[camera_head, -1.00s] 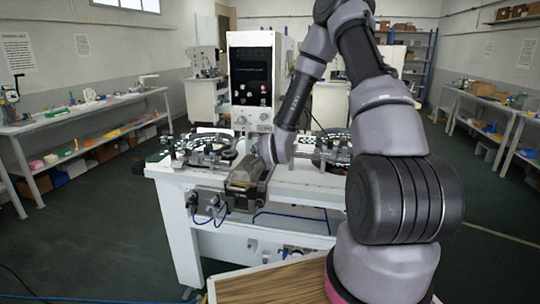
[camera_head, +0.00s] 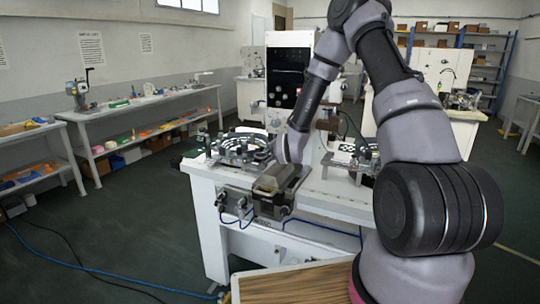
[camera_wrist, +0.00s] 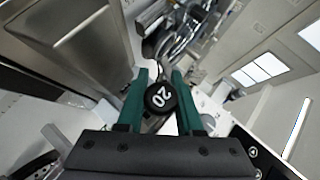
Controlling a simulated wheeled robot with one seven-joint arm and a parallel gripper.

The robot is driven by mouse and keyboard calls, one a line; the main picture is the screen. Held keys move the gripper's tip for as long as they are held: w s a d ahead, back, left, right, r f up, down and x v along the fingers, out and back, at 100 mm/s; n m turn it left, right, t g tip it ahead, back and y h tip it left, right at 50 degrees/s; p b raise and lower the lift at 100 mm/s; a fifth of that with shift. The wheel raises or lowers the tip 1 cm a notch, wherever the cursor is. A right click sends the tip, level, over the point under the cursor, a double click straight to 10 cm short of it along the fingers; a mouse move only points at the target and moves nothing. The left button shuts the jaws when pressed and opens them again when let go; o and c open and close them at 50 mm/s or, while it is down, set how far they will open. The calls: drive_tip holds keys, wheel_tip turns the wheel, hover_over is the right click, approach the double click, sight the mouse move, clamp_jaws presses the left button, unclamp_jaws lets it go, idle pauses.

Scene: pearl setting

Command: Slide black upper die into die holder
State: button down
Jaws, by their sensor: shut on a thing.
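In the head view the end of my arm (camera_head: 291,148) is over the front of the white machine table, just above a grey block-like fixture (camera_head: 272,203). My fingers and the die are too small or hidden there. I cannot tell which part is the die holder.
The white machine table (camera_head: 330,200) carries a ring-shaped metal fixture (camera_head: 236,146) at left and a similar one at right. A tall control cabinet (camera_head: 288,75) stands behind. A wooden-topped surface (camera_head: 295,284) is at the front. A blue cable (camera_head: 90,272) lies on the floor.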

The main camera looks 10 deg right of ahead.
drive_tip(key=shift+w+d, duration=0.8)
drive_tip(key=shift+w, duration=0.25)
drive_tip(key=shift+w+d, duration=0.75)
drive_tip(key=shift+w, duration=0.3)
drive_tip(key=shift+w, duration=0.1)
drive_tip(key=shift+w+d, duration=0.55)
drive_tip(key=shift+w, duration=0.15)
drive_tip(key=shift+w+d, duration=0.6)
drive_tip(key=shift+w, duration=0.2)
